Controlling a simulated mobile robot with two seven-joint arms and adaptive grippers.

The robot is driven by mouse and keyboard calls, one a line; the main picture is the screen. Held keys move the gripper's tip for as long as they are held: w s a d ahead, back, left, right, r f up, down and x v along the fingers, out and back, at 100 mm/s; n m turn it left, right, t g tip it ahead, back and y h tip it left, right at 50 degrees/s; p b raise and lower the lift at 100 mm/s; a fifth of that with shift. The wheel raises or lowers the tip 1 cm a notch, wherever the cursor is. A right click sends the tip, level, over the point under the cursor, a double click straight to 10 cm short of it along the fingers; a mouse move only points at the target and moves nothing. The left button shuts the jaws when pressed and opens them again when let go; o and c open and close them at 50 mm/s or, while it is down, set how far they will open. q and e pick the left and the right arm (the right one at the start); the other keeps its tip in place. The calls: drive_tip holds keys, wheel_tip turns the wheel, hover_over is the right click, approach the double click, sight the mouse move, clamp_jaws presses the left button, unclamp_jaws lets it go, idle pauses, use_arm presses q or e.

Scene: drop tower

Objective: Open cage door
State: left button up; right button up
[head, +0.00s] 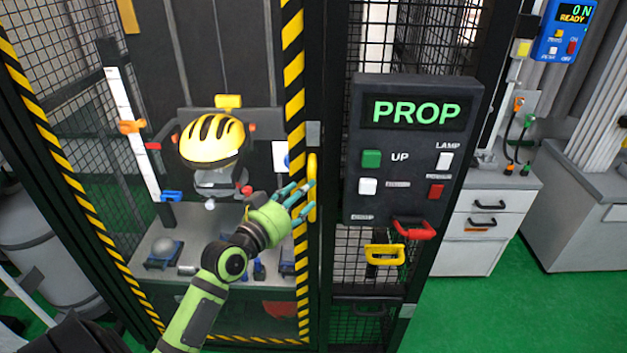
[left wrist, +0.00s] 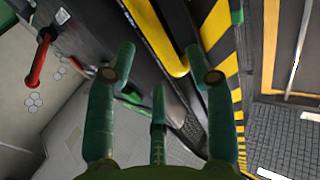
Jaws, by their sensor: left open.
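The cage door (head: 293,75) is a clear panel with a black and yellow striped frame; it looks shut against the dark post on its right. A yellow upright door handle (head: 312,170) is on its right edge. My left gripper (head: 303,196) is open with its teal fingers at the lower half of this handle. In the left wrist view, the yellow handle (left wrist: 158,35) runs between the spread fingers (left wrist: 160,75) and beyond their tips; I cannot tell whether they touch it. My right gripper is not in view.
A control box reading PROP (head: 416,112) is mounted right of the door, with a red handle (head: 413,229) and a yellow handle (head: 385,255) below. Behind the door is a yellow helmet (head: 212,138). Drawer cabinets (head: 485,225) stand at the right. The green floor (head: 480,315) is clear there.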

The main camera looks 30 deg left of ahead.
use_arm(q)
drive_tip(key=w+p, duration=0.1)
drive_tip(key=w, duration=0.4)
drive_tip(key=shift+d, duration=0.15)
clamp_jaws()
